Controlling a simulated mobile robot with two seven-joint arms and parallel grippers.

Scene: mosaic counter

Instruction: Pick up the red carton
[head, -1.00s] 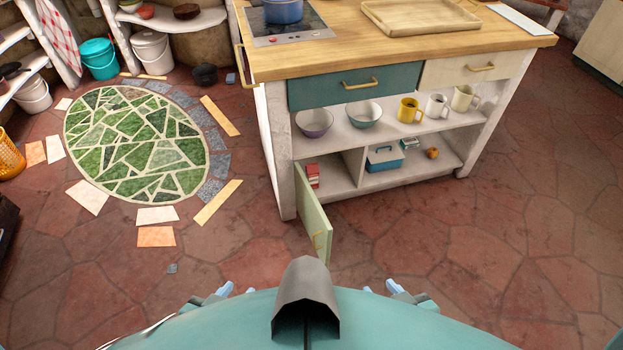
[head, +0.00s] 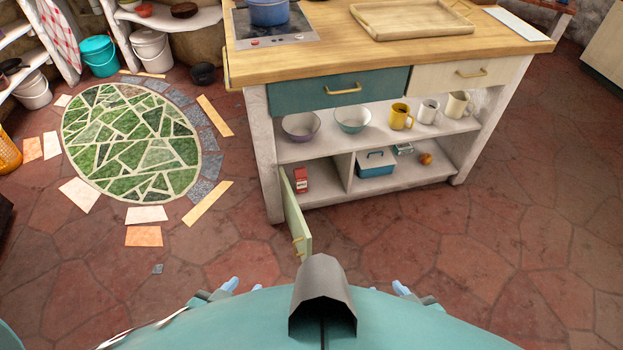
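The red carton (head: 301,180) stands upright on the low shelf of the counter, in the left compartment. It is small and red with a pale label on its front. The pale green cabinet door (head: 296,219) at that compartment is swung open to the front. My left gripper (head: 244,287) is low in the view, left of my body's front edge, with its fingertips apart and empty. My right gripper (head: 400,289) shows only partly on the right, empty; its inner finger is hidden. Both grippers are well short of the carton.
The counter (head: 400,190) also holds two bowls and several mugs on its upper shelf. A blue box (head: 376,164) and an orange object (head: 426,159) sit in the right compartment. A wooden tray (head: 412,20) and blue pot (head: 268,12) stand on top. The floor ahead is clear.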

